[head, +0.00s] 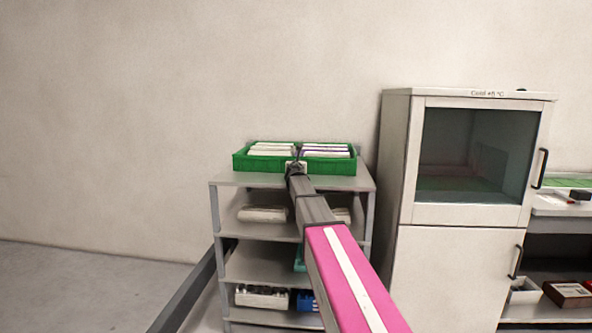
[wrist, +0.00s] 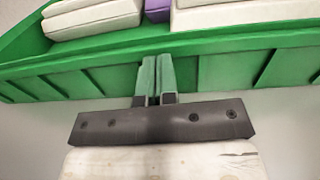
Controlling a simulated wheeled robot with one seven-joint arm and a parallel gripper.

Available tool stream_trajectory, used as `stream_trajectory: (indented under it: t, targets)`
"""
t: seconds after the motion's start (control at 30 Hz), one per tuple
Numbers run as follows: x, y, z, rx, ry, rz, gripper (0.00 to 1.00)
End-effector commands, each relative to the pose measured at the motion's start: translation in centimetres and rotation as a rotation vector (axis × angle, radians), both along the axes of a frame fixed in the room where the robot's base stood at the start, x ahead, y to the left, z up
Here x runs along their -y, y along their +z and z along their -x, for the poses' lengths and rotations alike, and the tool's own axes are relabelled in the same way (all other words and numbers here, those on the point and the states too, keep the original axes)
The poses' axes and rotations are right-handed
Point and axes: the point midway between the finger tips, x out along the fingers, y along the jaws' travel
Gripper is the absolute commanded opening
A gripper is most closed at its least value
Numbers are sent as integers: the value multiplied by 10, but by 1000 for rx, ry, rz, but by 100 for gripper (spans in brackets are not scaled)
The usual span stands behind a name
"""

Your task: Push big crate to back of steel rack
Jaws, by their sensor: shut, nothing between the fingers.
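The big green crate (head: 241,162) sits on the top shelf of the steel rack (head: 228,177), holding several white egg boxes, some with purple. In the head view it is toward the back of the shelf, with a bare strip of shelf in front. My gripper (head: 296,168) is at the middle of the crate's front wall. In the wrist view the crate's ribbed front wall (wrist: 225,70) spans the picture. My gripper's fingers (wrist: 155,80) are shut, empty, and up against or very near that wall; contact is hard to tell. The crate's rear edge is hidden.
Lower rack shelves hold white boxes (head: 262,214) and a tray of dark items (head: 262,296). A tall white cold cabinet (head: 455,265) stands just right of the rack. A plain wall is behind. The floor to the left is clear.

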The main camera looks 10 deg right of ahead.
Motion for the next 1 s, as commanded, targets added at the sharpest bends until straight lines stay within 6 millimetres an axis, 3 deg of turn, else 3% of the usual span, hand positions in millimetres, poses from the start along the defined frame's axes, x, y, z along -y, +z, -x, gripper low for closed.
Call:
stream_trajectory:
  t: [0.03, 0.1, 0.57, 0.77, 1.0]
  targets:
    - [4, 1, -17, 1, 1, 1, 0]
    - [6, 1, -24, 1, 1, 1, 0]
    - [6, 0, -21, 0, 1, 1, 0]
    - [0, 0, -8, 1, 1, 1, 0]
    - [-14, 0, 31, 1, 2, 1, 0]
